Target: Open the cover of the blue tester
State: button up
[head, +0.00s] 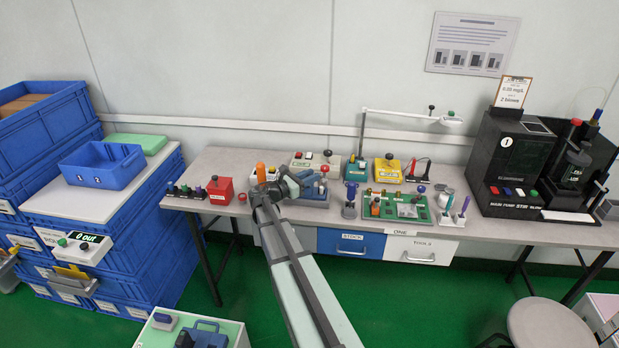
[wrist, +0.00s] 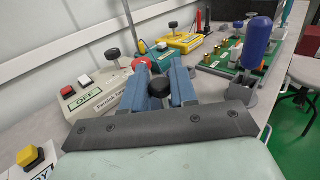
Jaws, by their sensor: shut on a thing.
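The blue tester (head: 316,193) stands on the bench in the head view, just right of my gripper (head: 287,186). A red knob and a light part show at its back. In the wrist view my gripper (wrist: 158,88) has its two blue fingers on either side of a black knob (wrist: 160,87), and it is shut on that knob. The fingers and the wrist plate hide much of the tester, so whether its cover is lifted cannot be told. A red knob (wrist: 143,63) shows just beyond the fingertips.
A white tester (wrist: 92,98) stands close on the left in the wrist view. A yellow tester (head: 388,170) and a green board (head: 398,208) are to the right in the head view. A blue-handled tool (wrist: 258,45) stands upright near the gripper's right. A red box (head: 220,190) sits left.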

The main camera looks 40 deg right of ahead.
grip_shut()
jog(key=shift+w+d+r+n+y, duration=0.3)
jog(key=shift+w+n+y, duration=0.05)
jog(key=shift+n+y, duration=0.05)
jog(key=shift+w+d+r, duration=0.25)
jog(key=shift+w+d, duration=0.2)
jog(key=shift+w+d+r, duration=0.2)
jog(key=shift+w+d, duration=0.25)
jog(key=o, duration=0.7)
grip_release()
jog(key=shift+f, duration=0.1)
notch_tip(320, 180, up, 10)
jog(key=shift+r, duration=0.1)
